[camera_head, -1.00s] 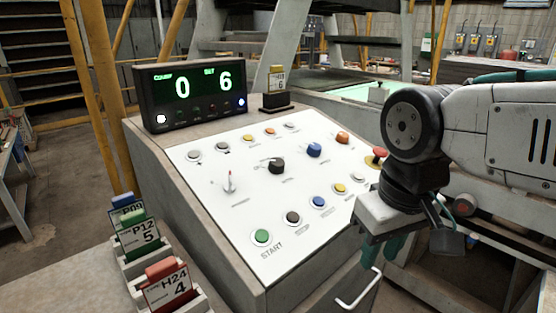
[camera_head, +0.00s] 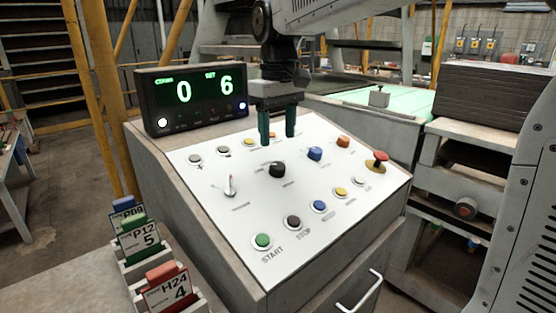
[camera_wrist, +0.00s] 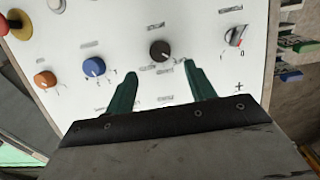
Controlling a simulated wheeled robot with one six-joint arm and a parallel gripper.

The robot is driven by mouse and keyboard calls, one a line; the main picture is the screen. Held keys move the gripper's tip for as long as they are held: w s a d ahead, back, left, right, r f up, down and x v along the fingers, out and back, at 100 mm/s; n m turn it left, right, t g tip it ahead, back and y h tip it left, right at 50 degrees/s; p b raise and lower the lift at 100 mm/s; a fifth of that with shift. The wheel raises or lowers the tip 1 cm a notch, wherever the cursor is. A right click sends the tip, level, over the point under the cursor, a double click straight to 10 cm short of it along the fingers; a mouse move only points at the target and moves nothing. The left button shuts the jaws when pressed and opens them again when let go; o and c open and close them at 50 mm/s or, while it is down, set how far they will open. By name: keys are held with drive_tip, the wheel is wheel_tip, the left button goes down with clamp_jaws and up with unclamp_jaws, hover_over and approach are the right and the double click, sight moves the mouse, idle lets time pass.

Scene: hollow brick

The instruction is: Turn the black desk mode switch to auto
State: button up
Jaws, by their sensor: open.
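The black desk mode switch (camera_head: 277,170) is a round black knob in the middle of the white slanted panel (camera_head: 215,210). It also shows in the wrist view (camera_wrist: 160,50), ahead of and between my fingers. My gripper (camera_head: 277,140) hangs over the back part of the panel with its two green fingers pointing down. In the wrist view my gripper (camera_wrist: 158,80) is open, with nothing between its fingers. The fingers appear apart from the knob. The small print by the knob is too blurred to read.
A blue knob (camera_head: 315,153) sits right of the black one, and a silver lever switch (camera_head: 230,186) sits left. A red mushroom button (camera_head: 380,158) stands at the panel's right. Several push buttons line the front and back. A display box (camera_head: 190,100) stands behind the panel.

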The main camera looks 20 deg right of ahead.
sight(278, 164)
wheel_tip(278, 164, down, 7)
drive_tip(key=shift+f, duration=0.15)
drive_tip(key=c, duration=1)
